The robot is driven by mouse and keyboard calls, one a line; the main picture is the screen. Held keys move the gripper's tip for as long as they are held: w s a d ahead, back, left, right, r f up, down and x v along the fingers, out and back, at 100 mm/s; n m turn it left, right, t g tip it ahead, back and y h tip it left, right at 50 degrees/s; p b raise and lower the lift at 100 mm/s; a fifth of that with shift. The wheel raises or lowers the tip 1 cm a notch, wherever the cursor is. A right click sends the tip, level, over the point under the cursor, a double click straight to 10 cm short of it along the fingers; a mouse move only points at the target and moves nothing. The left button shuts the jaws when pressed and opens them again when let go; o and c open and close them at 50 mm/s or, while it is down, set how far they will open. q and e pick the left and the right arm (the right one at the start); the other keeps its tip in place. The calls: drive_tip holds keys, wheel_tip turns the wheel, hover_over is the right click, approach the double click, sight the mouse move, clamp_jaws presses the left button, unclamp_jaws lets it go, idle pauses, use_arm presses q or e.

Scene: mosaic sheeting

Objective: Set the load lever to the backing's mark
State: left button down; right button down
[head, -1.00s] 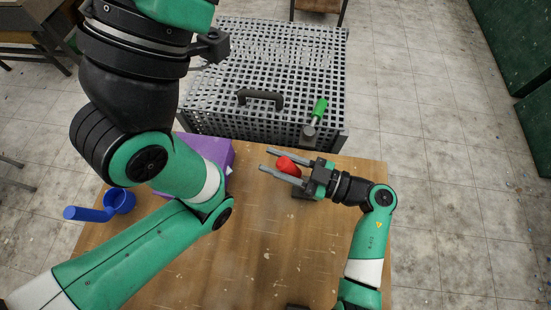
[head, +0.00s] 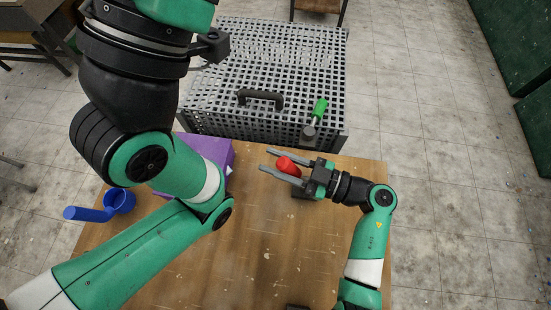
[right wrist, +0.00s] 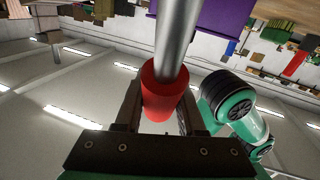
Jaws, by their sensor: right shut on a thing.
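A lever with a red grip (head: 288,166) stands over the wooden table, toward its back edge. Its red grip (right wrist: 164,93) and grey metal shaft (right wrist: 174,32) show close up in the right wrist view. My right gripper (head: 268,160) is shut on the red grip, one finger on each side, and the fingertips reach past it to the left. A dark block (head: 303,192) shows just below the gripper. I cannot make out the backing's mark. My left arm fills the left of the head view, but its gripper is out of the picture.
A perforated grey case (head: 235,75) with a black handle (head: 260,97) and a green-handled lever (head: 319,110) stands behind the table (head: 270,250). A purple box (head: 228,158) and a blue scoop (head: 118,200) lie at left, partly behind my left arm. The table's middle is clear.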

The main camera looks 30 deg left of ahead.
sight(292, 163)
idle(0.3)
drive_tip(key=d+y+b, duration=0.1)
drive_tip(key=w+d+r+y+b, duration=0.1)
drive_tip(key=d+m+y+b, duration=0.1)
drive_tip(key=b, duration=0.1)
drive_tip(key=shift+w+d+r+y, duration=0.15)
drive_tip(key=shift+w+r+y, duration=0.05)
drive_tip(key=shift+w+y, duration=0.1)
drive_tip(key=shift+d+r+y, duration=0.2)
drive_tip(key=shift+r+y, duration=0.1)
drive_tip(key=shift+r, duration=0.15)
drive_tip(key=c, duration=0.5)
unclamp_jaws()
